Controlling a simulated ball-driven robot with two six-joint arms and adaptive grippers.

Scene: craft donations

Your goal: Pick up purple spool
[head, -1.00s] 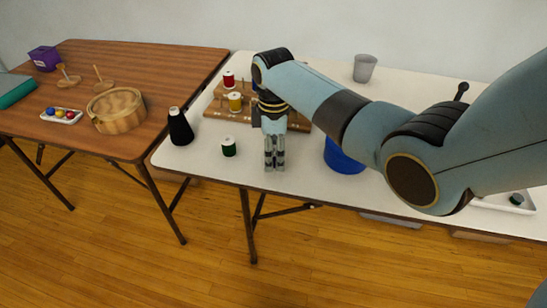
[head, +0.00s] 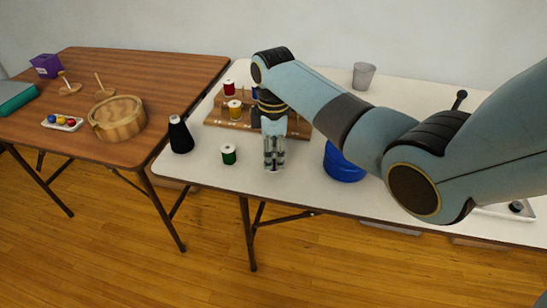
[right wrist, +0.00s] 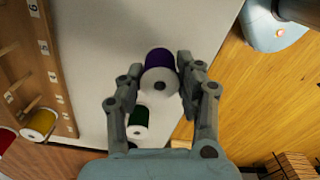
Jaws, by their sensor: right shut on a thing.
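The purple spool (right wrist: 160,60) stands between the two fingers of my right gripper (right wrist: 158,80) in the right wrist view, its pale end facing the camera. The right gripper is shut on it. In the head view the right gripper (head: 274,166) points down near the front edge of the white table (head: 210,180), and its fingers mostly hide the spool. My left gripper is in neither view.
A green spool (head: 229,154) stands left of the gripper, with a black cone of thread (head: 180,135) further left. Behind is a wooden rack (head: 242,126) with red (head: 229,88) and yellow (head: 235,109) spools. A blue container (head: 343,165) stands to the right.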

